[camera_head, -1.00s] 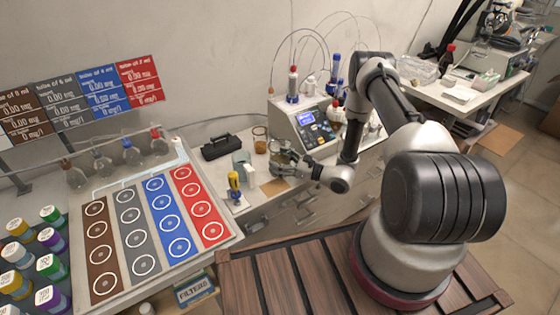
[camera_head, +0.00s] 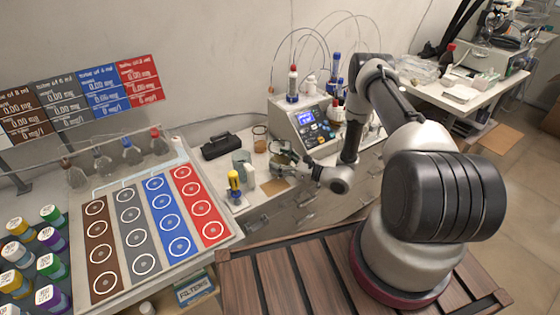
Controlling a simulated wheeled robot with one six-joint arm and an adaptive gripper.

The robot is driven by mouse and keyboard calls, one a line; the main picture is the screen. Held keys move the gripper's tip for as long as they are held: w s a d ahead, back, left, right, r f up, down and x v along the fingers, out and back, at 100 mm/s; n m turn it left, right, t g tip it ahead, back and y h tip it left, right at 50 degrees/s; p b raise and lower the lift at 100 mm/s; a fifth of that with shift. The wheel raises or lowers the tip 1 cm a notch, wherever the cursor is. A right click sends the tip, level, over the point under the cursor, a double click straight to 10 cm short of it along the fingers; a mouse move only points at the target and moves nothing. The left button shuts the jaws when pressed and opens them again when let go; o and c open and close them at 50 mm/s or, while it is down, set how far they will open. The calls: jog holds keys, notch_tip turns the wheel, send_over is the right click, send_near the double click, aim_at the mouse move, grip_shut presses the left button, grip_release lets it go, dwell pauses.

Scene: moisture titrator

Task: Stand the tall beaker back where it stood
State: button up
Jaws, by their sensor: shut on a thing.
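My gripper (camera_head: 291,158) is shut on a clear glass beaker (camera_head: 281,150), which I take to be the tall beaker. It is over the bench in front of the titrator (camera_head: 307,124), to the right of the other glassware. The fingers partly hide the beaker, and I cannot tell whether its base touches the bench. The titrator has a lit blue screen and bottles on top.
An amber-tinted beaker (camera_head: 260,140) stands behind, and a clear glass vessel (camera_head: 241,160) stands to the left. A yellow-handled tool (camera_head: 234,183) stands near the front edge. A tan square (camera_head: 274,186) lies in front of the gripper. A black case (camera_head: 221,146) lies farther back.

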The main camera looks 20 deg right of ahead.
jog(key=shift+f, duration=0.3)
dwell(0.4)
jog(key=o, duration=1.9)
jog(key=shift+c, duration=0.2)
jog(key=shift+s+d, duration=0.1)
jog(key=shift+v, duration=3.8)
jog(key=v, duration=1.2)
